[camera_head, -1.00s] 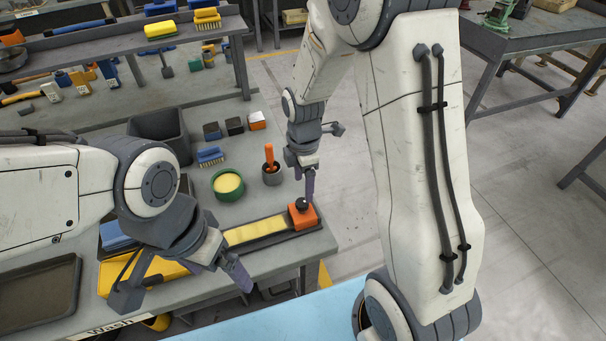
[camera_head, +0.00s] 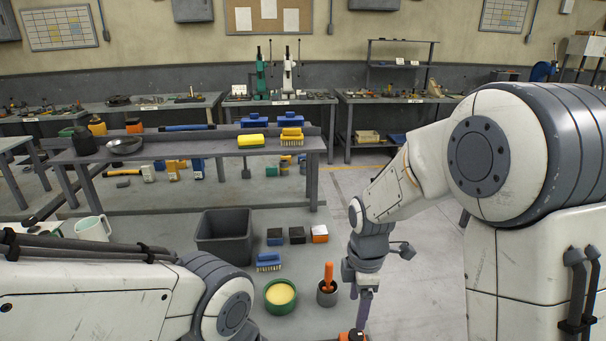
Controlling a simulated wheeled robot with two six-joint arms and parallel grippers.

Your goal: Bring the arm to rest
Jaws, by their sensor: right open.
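My right arm comes in from the right, and its gripper (camera_head: 363,308) points down above the front right of the wash bench. It is open, with its fingers seen nearly edge-on and nothing visible between them. Its tips are close above or beside an orange block with a black knob (camera_head: 352,335), cut off by the lower picture edge; I cannot tell whether they touch. My left arm (camera_head: 110,295) crosses the lower left, and its gripper is below the picture.
Near the right gripper are a dark cup with an orange handle (camera_head: 327,295) and a green bowl of yellow stuff (camera_head: 280,296). Behind them are a grey bin (camera_head: 224,240), a blue brush (camera_head: 268,262) and a raised shelf (camera_head: 200,147). Two presses (camera_head: 287,72) stand far back. Floor right of the bench is clear.

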